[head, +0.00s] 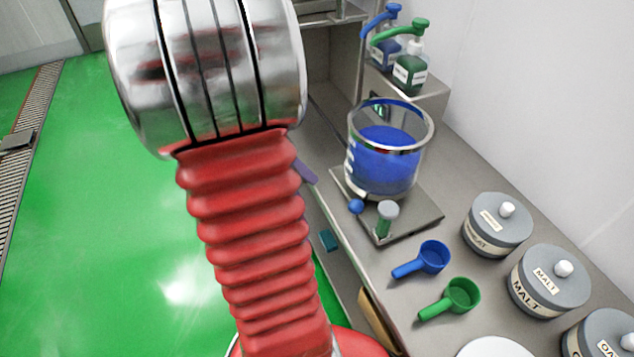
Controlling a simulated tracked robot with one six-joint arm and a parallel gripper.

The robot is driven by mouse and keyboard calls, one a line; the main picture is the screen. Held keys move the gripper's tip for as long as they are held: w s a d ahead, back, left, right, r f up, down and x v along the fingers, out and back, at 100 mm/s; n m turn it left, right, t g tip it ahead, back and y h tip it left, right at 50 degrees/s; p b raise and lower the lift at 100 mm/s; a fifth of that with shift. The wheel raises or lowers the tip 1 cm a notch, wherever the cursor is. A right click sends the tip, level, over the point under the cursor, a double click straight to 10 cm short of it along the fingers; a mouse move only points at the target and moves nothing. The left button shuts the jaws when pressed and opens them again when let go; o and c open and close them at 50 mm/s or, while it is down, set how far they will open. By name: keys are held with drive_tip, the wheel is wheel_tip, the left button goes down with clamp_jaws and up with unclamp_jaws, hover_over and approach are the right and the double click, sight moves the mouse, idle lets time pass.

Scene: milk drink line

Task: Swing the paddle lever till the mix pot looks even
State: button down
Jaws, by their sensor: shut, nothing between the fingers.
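The mix pot is a clear glass vessel (384,160) with a metal rim, standing on a grey base plate (425,218). Its contents look an even deep blue from here, with no streaks that I can make out. A small blue ball knob (356,206) sits at the plate's front left, below the pot. Beside it stands a short green post with a grey cap (387,215). I cannot tell which of these is the paddle lever, and no paddle shows clearly in the pot. My red arm and its chrome joint fill the left middle; my gripper is not in view.
The jars (548,282) line the right wall. Blue and green pump bottles (410,70) stand behind the pot. Green floor lies left.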

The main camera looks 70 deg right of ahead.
drive_tip(key=v, duration=0.3)
drive_tip(key=shift+w+a+r, duration=0.1)
drive_tip(key=shift+a+r, duration=0.05)
